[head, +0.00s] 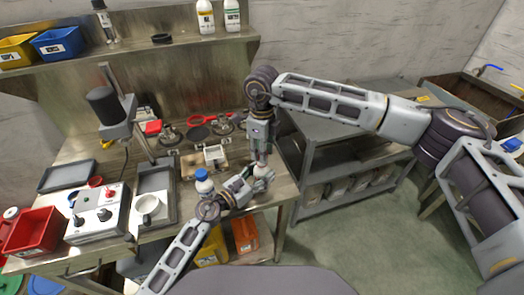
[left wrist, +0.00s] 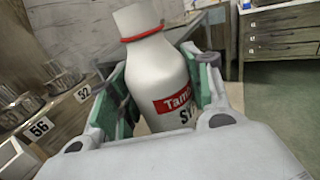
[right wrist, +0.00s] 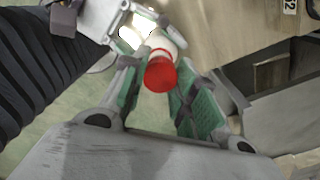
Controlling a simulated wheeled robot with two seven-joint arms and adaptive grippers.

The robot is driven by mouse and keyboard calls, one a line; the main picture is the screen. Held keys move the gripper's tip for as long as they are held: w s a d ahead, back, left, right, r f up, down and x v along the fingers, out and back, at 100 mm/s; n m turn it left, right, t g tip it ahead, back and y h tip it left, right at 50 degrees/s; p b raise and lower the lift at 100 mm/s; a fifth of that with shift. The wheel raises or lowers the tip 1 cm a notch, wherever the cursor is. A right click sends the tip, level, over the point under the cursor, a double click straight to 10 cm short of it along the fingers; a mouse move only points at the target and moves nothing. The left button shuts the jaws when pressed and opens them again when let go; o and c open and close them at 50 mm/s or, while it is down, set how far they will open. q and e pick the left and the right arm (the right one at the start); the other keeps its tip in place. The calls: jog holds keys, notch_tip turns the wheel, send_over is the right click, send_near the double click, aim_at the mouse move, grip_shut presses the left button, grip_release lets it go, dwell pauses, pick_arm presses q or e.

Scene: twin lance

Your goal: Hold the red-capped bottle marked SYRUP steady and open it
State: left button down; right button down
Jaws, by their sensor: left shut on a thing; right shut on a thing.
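The white SYRUP bottle (left wrist: 160,80) has a red label band and black letters, partly hidden, and a thin red ring round its neck. Its neck top shows white, with no red cap on it in the left wrist view. My left gripper (head: 258,178) is shut round the bottle's body, which stands roughly upright with a slight tilt in the left wrist view. My right gripper (head: 262,158) points down from above, shut on the red cap (right wrist: 160,75). The cap is over the bottle's neck; the exact gap is hard to tell.
A blue-capped white bottle (head: 203,182) stands close by my left wrist. A grey shelf unit (head: 345,165) stands right of the bench.

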jog(key=shift+r, duration=1.9)
pick_arm(q)
jog(key=c, duration=0.6)
grip_release()
jog(key=shift+s+a, duration=0.1)
jog(key=shift+v, duration=5.85)
